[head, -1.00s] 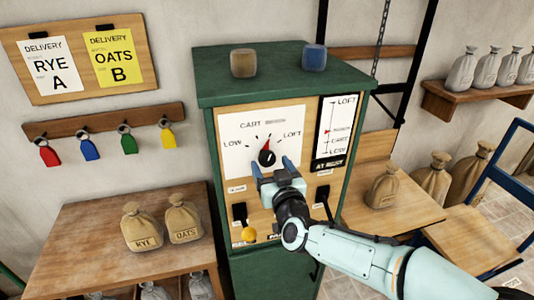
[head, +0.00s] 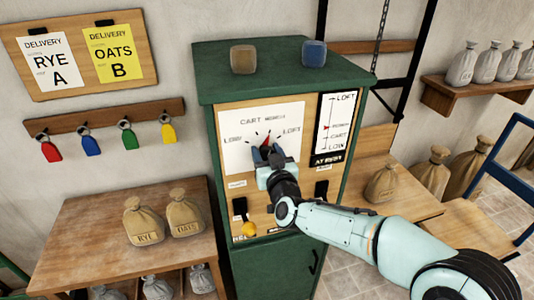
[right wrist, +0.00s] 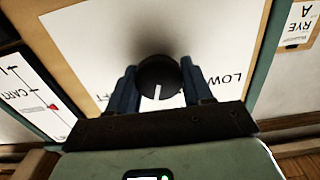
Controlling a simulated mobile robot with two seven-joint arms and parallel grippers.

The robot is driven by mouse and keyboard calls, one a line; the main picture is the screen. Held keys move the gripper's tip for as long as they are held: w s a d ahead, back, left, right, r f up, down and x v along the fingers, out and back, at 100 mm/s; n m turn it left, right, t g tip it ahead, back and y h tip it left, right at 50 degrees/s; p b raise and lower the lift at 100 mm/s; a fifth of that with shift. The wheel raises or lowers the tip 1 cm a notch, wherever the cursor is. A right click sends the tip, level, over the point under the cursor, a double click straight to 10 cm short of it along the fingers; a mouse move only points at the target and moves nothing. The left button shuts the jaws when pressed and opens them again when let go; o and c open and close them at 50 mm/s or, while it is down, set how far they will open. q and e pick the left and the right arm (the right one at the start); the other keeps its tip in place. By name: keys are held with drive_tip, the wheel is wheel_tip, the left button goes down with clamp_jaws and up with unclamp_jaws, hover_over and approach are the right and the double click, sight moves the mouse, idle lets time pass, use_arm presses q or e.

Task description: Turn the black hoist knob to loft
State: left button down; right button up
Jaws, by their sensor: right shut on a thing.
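The black hoist knob (right wrist: 158,73) sits on the white dial card (head: 240,150) of the green cabinet. My right gripper (head: 266,157) is shut on the knob, a blue finger on each side of it, as the right wrist view shows. In that view the knob's white line points toward my gripper's palm. In the head view the knob is mostly hidden by the gripper, and a red pointer shows above it, toward the top of the dial. My left gripper is not in view.
A vertical scale card (head: 333,126) right of the dial has a red marker, with a sign reading AT REST below. A yellow-knobbed lever (head: 249,229) and a black switch (head: 321,189) sit lower on the panel. Sacks stand on the wooden bench (head: 80,235) at left.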

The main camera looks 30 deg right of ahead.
drive_tip(key=shift+f+m+b, duration=0.15)
drive_tip(key=shift+m+b, duration=1.2)
drive_tip(key=shift+m, duration=0.15)
drive_tip(key=m+b, duration=0.2)
drive_tip(key=shift+d+m, duration=0.1)
drive_tip(key=shift+m, duration=0.3)
use_arm(q)
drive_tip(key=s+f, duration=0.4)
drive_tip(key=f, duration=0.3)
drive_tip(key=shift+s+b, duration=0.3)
drive_tip(key=shift+b, duration=0.1)
use_arm(e)
drive_tip(key=shift+m, duration=0.9)
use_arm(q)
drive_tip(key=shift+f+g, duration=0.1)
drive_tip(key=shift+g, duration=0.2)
use_arm(e)
drive_tip(key=o, duration=1)
use_arm(q)
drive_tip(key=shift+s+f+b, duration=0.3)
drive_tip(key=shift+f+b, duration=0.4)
drive_tip(key=shift+b, duration=0.1)
use_arm(e)
drive_tip(key=v, duration=1.3)
drive_tip(key=shift+s, duration=0.2)
